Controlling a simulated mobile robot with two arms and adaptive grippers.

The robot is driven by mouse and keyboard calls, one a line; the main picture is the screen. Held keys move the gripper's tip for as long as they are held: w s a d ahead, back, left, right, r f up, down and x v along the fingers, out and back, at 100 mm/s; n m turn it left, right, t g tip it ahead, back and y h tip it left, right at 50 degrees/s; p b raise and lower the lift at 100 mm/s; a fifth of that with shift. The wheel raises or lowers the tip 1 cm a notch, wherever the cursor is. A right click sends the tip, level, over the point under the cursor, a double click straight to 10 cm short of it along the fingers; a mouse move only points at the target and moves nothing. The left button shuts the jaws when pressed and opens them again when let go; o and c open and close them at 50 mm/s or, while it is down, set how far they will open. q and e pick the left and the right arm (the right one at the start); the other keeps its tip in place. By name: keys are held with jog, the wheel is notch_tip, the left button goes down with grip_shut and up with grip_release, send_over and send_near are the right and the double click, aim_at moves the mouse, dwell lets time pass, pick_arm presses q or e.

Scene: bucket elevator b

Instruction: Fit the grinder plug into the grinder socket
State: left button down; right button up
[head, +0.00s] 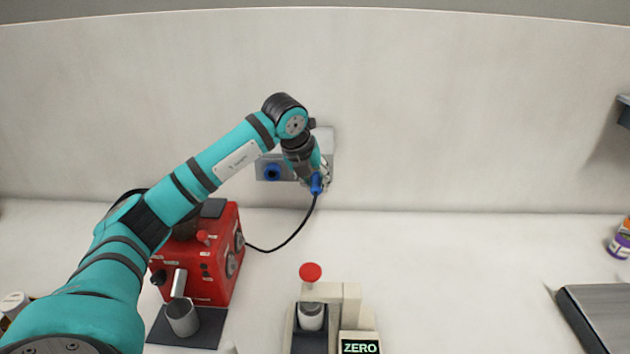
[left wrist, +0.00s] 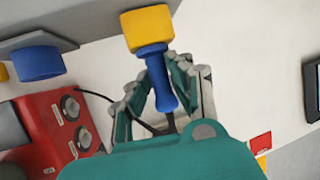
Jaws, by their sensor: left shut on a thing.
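My left gripper (head: 318,184) is shut on the blue handle of the plug (left wrist: 157,78), close to the wall panel. In the left wrist view my left gripper (left wrist: 158,82) has its fingers on both sides of the handle. A yellow block (left wrist: 147,28) sits at the handle's far end; I cannot tell whether it belongs to the plug or to a socket. A black cable (head: 290,240) hangs from the plug to the red machine (head: 222,262). The grey panel (head: 326,142) carries a blue round socket (head: 272,172) left of my gripper. It also shows in the left wrist view (left wrist: 38,62). My right gripper is out of view.
A metal cup (head: 181,318) stands on a dark tray before the red machine. A device with a red knob (head: 311,272) and a ZERO display (head: 360,347) stands front centre. A grey flat box (head: 600,315) is at right. The counter between is clear.

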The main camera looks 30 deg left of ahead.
aim_at(314, 192)
pick_arm(q)
jog(key=shift+s+d, duration=0.1)
jog(key=shift+s, duration=0.2)
jog(key=shift+s+d+b, duration=0.25)
jog(key=shift+s+b, duration=0.05)
jog(key=shift+s, duration=0.1)
dwell(0.5)
jog(key=shift+s+d+b, duration=0.25)
jog(key=shift+s+d, duration=0.15)
jog(key=shift+s, duration=0.25)
jog(key=shift+s+d+b, duration=0.25)
jog(key=shift+s+d, duration=0.15)
jog(key=shift+s, duration=0.2)
jog(key=shift+s+d, duration=0.25)
jog(key=shift+s, duration=0.25)
jog(key=s+d, duration=0.1)
jog(key=s+d+b, duration=0.1)
jog(key=s, duration=0.1)
jog(key=shift+s+b, duration=0.2)
jog(key=shift+b, duration=0.1)
jog(key=shift+d, duration=0.1)
